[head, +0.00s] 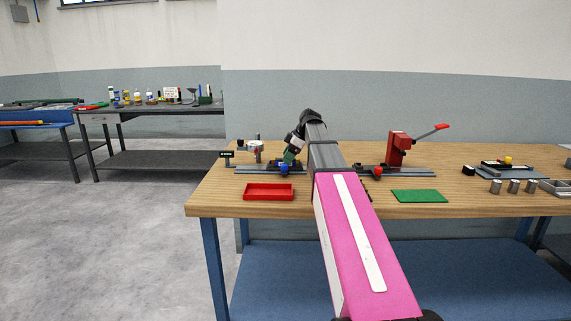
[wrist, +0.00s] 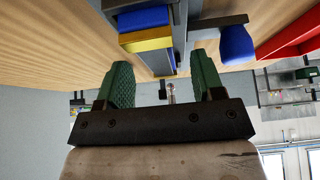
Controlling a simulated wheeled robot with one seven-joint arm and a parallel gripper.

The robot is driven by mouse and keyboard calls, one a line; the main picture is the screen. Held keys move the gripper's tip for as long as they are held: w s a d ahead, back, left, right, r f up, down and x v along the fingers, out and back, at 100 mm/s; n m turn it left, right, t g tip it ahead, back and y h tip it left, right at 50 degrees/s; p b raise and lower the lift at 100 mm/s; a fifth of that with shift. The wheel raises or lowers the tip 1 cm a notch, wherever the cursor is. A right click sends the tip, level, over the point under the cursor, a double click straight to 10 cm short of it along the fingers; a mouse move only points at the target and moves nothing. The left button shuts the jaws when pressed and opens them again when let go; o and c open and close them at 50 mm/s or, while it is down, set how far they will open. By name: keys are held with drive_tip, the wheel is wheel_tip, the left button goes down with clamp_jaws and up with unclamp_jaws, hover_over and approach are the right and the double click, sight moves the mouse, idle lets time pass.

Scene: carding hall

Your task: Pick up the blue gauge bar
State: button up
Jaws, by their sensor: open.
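In the wrist view, the blue gauge bar (wrist: 146,17) shows as a blue block with a yellow front face, set against a grey metal rail. My gripper (wrist: 163,82) has its two green fingers apart, with no object held between them. The bar lies beyond the fingertips, in line with the gap; I cannot tell the exact distance. In the head view, my gripper (head: 290,157) is low over the left fixture on the wooden bench. I cannot make out the bar there; my arm covers part of the fixture.
A blue knob (wrist: 236,43) sticks out beside the rail, close to one finger. A red tray (head: 269,191) lies at the bench's front left. A green mat (head: 419,196) and a red lever press (head: 398,147) are to the right. The front of the bench (head: 225,200) has bare room.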

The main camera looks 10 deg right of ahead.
drive_tip(key=shift+w+a+f, duration=0.1)
drive_tip(key=shift+a+f, duration=0.2)
drive_tip(key=shift+f, duration=0.3)
drive_tip(key=shift+f, duration=0.15)
drive_tip(key=shift+c, duration=0.3)
clamp_jaws()
wheel_tip(320, 180, up, 12)
drive_tip(key=shift+r, duration=0.2)
idle(0.4)
